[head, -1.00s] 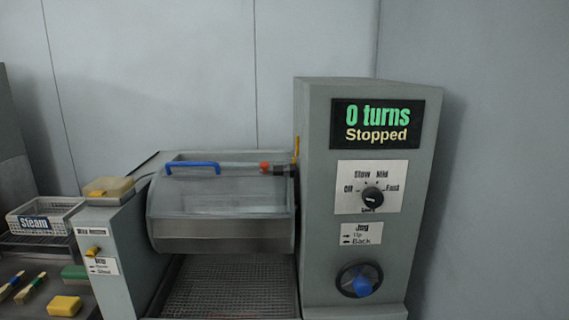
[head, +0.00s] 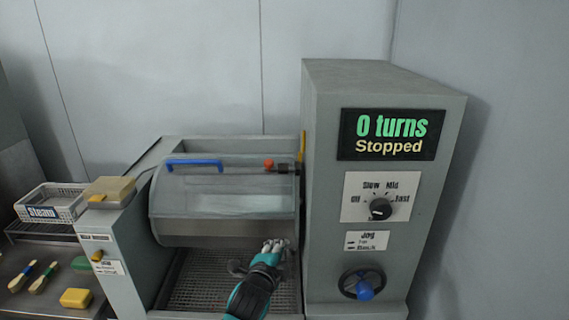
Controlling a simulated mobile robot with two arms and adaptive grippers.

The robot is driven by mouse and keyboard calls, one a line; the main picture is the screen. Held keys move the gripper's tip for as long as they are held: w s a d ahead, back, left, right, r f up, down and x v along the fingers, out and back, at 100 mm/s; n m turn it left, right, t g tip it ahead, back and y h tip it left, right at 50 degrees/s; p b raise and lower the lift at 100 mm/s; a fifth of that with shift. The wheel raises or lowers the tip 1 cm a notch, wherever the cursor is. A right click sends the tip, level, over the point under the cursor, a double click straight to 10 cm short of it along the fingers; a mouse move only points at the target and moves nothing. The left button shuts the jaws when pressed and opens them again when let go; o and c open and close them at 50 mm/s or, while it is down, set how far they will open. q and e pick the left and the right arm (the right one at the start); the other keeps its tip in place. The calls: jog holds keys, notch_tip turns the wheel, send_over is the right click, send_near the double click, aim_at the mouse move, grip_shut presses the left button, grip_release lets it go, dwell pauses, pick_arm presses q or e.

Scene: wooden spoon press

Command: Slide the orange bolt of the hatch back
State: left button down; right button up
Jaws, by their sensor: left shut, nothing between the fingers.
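The hatch (head: 225,184) is a clear curved cover with a blue handle (head: 197,163) along its top; it looks closed. The orange bolt knob (head: 268,164) sits at the hatch's upper right, on a dark bolt that reaches to the grey control housing (head: 318,200). My left gripper (head: 270,246) is shut and empty, in front of the hatch's lower right edge, below the bolt and apart from it. My right gripper is not in view.
The control housing has a screen (head: 388,134) reading "0 turns Stopped", a speed knob (head: 380,209) and a handwheel (head: 361,285). A mesh tray (head: 200,285) lies under the hatch. A white basket (head: 55,203), brushes and a yellow sponge (head: 76,298) are at left.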

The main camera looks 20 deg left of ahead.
pick_arm(q)
notch_tip(320, 180, up, 14)
jog(key=w+m+t, duration=0.2)
jog(key=m+t, duration=0.1)
jog(key=shift+w+d+p, duration=0.25)
jog(key=shift+w+p, duration=0.1)
jog(key=shift+p, duration=0.05)
jog(key=shift+r, duration=0.1)
jog(key=p, duration=0.3)
send_over(280, 188)
jog(key=d, duration=0.4)
jog(key=shift+s+r, duration=0.1)
jog(key=shift+s, duration=0.15)
jog(key=a+p, duration=0.1)
jog(key=a, duration=0.2)
jog(key=shift+w+a+p, duration=0.15)
jog(key=shift+a+p, duration=0.1)
jog(key=shift+p, duration=0.1)
jog(key=shift+a, duration=0.35)
jog(key=shift+w+d, duration=0.1)
jog(key=shift+d, duration=0.05)
